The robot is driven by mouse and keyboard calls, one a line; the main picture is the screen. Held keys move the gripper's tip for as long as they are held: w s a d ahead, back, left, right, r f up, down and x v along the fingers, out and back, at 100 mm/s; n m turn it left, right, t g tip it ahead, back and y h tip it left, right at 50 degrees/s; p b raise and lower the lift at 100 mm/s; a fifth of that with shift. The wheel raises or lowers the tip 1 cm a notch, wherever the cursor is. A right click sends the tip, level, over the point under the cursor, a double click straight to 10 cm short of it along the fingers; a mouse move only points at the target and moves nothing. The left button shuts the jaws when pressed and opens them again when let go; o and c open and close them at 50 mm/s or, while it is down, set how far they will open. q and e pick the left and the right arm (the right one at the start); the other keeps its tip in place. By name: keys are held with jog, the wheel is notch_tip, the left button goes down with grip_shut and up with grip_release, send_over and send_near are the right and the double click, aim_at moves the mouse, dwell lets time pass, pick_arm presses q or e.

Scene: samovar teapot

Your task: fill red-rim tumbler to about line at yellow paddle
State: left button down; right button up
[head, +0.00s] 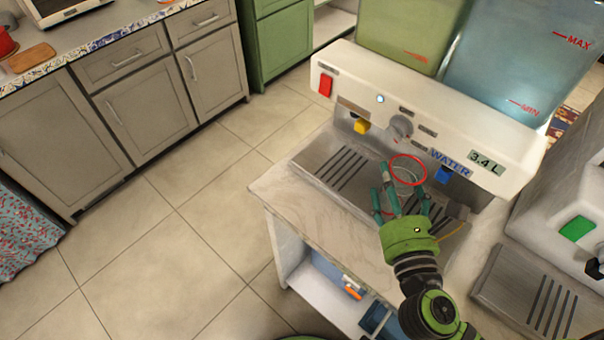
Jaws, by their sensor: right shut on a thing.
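The clear red-rim tumbler (406,177) is in the head view, in front of the dispenser's metal back panel. My right gripper (403,192) is shut on it from the near side, with green fingers around its walls. The yellow paddle (361,126) is to the left of the tumbler, under the dispenser's left spout area. The blue paddle (444,174) is close to the tumbler's right, under the WATER label. No gap or touch between tumbler and paddle can be made out. The fill line and any liquid inside cannot be made out. My left gripper is not in view.
The white dispenser (340,76) carries a green tank (400,32) and a blue tank (520,60), a red switch (325,85), a grey knob (400,128) and a 3.4 L display (486,161). A slotted drip tray (335,171) lies below. Another machine (575,195) stands at right.

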jog(key=shift+s+a, duration=0.1)
jog(key=shift+s, duration=0.05)
jog(key=w+a+f+n+y, duration=0.1)
jog(key=a+f+y, duration=0.1)
jog(key=a, duration=0.3)
jog(key=w+a+f+n+y+b, duration=0.1)
jog(key=w+a+f, duration=0.1)
jog(key=a, duration=0.3)
jog(key=w+a+f+n+y+b, duration=0.1)
jog(key=w+a+f+y, duration=0.1)
jog(key=a, duration=0.3)
jog(key=shift+w+a+f+n+g+y, duration=0.1)
jog(key=shift+w+a+n+g+y, duration=0.1)
jog(key=shift+n+g+y, duration=0.15)
jog(key=shift+a, duration=0.15)
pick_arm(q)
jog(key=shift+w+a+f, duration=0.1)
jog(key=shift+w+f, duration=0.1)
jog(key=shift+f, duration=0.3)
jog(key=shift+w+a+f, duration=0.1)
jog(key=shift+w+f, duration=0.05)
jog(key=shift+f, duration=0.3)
